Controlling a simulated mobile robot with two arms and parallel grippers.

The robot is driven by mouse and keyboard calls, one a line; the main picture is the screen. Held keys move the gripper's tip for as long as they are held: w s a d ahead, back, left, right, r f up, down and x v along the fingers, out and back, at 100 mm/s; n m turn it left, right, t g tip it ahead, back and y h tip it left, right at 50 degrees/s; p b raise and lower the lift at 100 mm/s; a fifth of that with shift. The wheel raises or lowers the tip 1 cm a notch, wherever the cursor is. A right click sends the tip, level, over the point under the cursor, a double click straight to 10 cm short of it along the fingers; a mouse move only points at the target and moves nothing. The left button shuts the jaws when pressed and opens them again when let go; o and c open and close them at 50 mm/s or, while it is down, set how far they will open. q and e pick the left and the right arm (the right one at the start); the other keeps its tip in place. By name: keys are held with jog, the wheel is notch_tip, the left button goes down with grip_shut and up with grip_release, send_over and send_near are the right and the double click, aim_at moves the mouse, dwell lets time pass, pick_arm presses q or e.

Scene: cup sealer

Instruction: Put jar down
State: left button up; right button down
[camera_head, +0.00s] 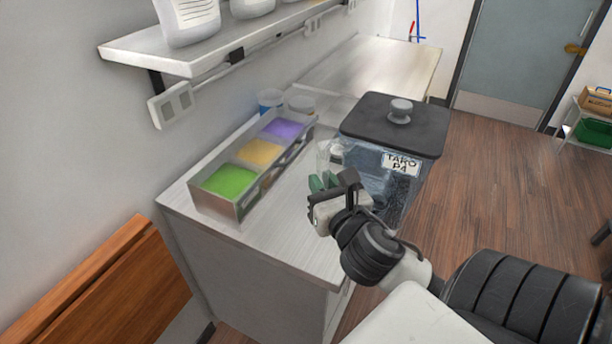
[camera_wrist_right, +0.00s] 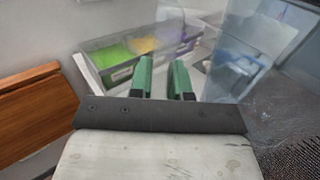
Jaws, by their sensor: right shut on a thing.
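My right gripper (camera_head: 320,184) has green fingertips and is shut on a small clear jar (camera_head: 331,152), which is hard to make out. In the right wrist view, the fingers (camera_wrist_right: 164,80) are a narrow gap apart, with faint see-through surfaces beyond them. The gripper is over the right part of the steel counter (camera_head: 268,238), just left of a large clear container (camera_head: 396,180) with a black lid and a "TARO" label. Whether the small jar touches the counter cannot be told. My left gripper is out of view.
A steel tray (camera_head: 217,207) with green, yellow and purple fillings stands left of the gripper. Cups (camera_head: 270,101) stand behind it. A wall shelf (camera_head: 150,51) holds white bottles. Bare counter lies in front, and a wooden bench (camera_head: 110,300) is at lower left.

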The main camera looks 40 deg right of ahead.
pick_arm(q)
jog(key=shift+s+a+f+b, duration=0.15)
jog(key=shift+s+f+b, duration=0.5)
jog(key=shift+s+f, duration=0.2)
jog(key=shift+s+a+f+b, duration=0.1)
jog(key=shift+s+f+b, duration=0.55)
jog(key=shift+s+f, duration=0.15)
pick_arm(e)
jog(key=w+a+f, duration=0.4)
jog(key=w+f, duration=0.5)
jog(key=f, duration=0.1)
jog(key=shift+w+a+f, duration=0.2)
jog(key=shift+w+a, duration=0.15)
jog(key=shift+w, duration=0.05)
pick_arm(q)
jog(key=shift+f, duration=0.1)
pick_arm(e)
jog(key=shift+f, duration=0.15)
jog(key=c, duration=1.1)
grip_release()
